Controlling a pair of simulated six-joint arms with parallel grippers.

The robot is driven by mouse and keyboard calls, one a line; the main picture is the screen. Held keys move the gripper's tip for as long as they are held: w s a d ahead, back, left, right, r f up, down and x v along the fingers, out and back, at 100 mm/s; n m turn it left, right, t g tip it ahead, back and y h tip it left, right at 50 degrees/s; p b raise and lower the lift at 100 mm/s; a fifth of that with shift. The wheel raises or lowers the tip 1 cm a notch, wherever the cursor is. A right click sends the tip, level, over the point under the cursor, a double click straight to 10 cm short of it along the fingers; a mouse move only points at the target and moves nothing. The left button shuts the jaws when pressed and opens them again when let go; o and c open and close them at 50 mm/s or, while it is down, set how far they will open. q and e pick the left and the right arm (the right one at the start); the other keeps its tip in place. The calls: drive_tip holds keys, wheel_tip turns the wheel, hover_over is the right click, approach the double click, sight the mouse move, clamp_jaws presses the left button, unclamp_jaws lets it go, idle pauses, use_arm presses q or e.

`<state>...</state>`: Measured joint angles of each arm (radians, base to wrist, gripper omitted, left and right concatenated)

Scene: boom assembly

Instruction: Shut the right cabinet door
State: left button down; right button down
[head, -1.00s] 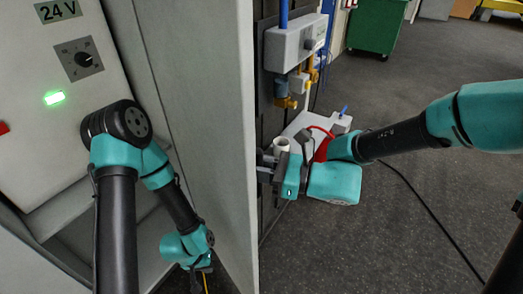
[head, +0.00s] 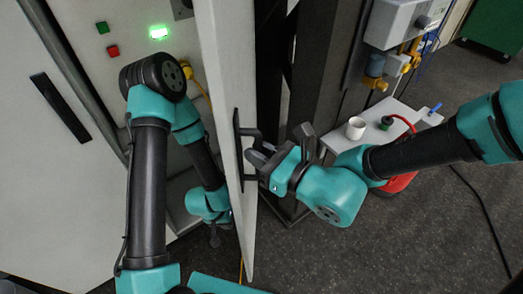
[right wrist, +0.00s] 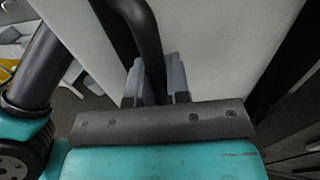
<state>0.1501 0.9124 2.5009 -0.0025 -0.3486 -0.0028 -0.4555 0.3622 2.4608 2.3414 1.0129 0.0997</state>
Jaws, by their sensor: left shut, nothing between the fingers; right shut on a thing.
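The right cabinet door (head: 222,110) stands open, seen nearly edge-on in the head view. Its pale outer face also fills much of the right wrist view (right wrist: 225,45). My right gripper (head: 258,160) is on the outer side of the door, shut on its black handle (head: 240,128). In the right wrist view the handle (right wrist: 148,40) runs between the two fingers (right wrist: 158,88). My left gripper (head: 214,238) is low on the inner side of the door, in front of the cabinet, shut and empty. Its fingertips are small and dark.
The left door (head: 35,150) with a black handle (head: 60,108) is at the left. A lit green lamp (head: 158,32) is on the cabinet. My left arm stands between cabinet and door. A white table (head: 345,140) with a white cup (head: 356,128) is behind my right arm.

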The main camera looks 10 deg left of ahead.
drive_tip(key=c, duration=1.1)
unclamp_jaws()
drive_tip(key=shift+d, duration=0.15)
